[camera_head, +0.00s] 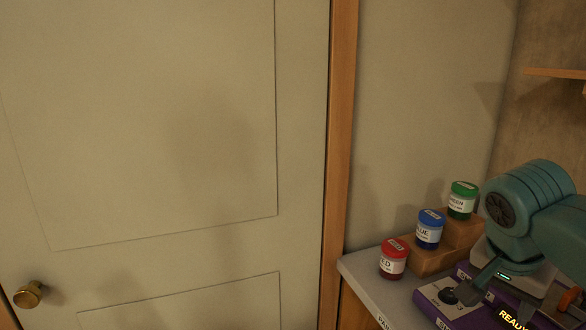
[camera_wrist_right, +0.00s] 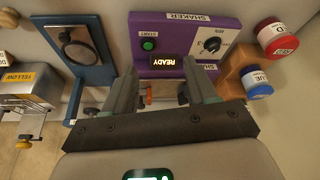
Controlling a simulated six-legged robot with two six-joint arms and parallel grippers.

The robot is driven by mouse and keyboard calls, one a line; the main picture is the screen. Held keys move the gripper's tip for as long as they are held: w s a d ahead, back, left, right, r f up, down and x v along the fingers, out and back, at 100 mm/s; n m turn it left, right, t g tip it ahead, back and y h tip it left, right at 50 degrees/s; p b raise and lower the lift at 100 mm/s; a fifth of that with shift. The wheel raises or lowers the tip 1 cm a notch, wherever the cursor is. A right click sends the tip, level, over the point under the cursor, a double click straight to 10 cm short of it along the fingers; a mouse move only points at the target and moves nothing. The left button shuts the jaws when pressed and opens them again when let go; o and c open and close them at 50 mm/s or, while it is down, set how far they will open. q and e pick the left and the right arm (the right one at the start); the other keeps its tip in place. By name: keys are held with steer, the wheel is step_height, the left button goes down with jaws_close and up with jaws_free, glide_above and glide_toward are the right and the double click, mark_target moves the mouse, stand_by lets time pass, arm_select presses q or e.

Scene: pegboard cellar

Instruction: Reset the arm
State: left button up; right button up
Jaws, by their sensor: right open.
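My right arm, teal, comes in from the right in the head view. Its gripper (camera_head: 498,300) points down over the purple shaker box (camera_head: 452,316). In the wrist view the two fingers of the right gripper (camera_wrist_right: 163,88) stand apart with nothing held between them. The shaker (camera_wrist_right: 185,28) there has a green start button (camera_wrist_right: 149,44), a dial (camera_wrist_right: 211,44) and a lit display (camera_wrist_right: 168,62) reading READY. My left gripper is in neither view.
Red (camera_head: 393,260), blue (camera_head: 429,230) and green (camera_head: 462,200) lidded jars stand by the shaker, blue and green on wooden steps (camera_head: 432,260). A blue-framed device (camera_wrist_right: 78,48) and a yellow-labelled box (camera_wrist_right: 28,82) are in the wrist view. A closed door (camera_head: 160,150) fills the left.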

steer(key=w+a+f+n+y+p, duration=0.1)
steer(key=w+a+f+n+y, duration=0.15)
steer(key=a+f, duration=0.45)
steer(key=w+a+f+n+g+y, duration=0.1)
steer(key=a+f+n, duration=0.15)
steer(key=f, duration=0.85)
steer(key=w+a+f+n+y+p, duration=0.1)
steer(key=a+f+n, duration=0.25)
steer(key=f, duration=0.55)
steer(key=s+a+f+y, duration=0.1)
steer(key=s+a+f, duration=0.2)
steer(key=s+f, duration=0.3)
steer(key=s+a+f+n+y+p, duration=0.1)
steer(key=s+a+f, duration=0.2)
steer(key=s+f, duration=0.3)
steer(key=s+a+f+y, duration=0.1)
steer(key=s+a+f, duration=0.2)
steer(key=s+f, duration=0.3)
steer(key=shift+s+f+g+p, duration=0.35)
steer(key=shift+f+g+p, duration=0.05)
steer(key=shift+f, duration=0.15)
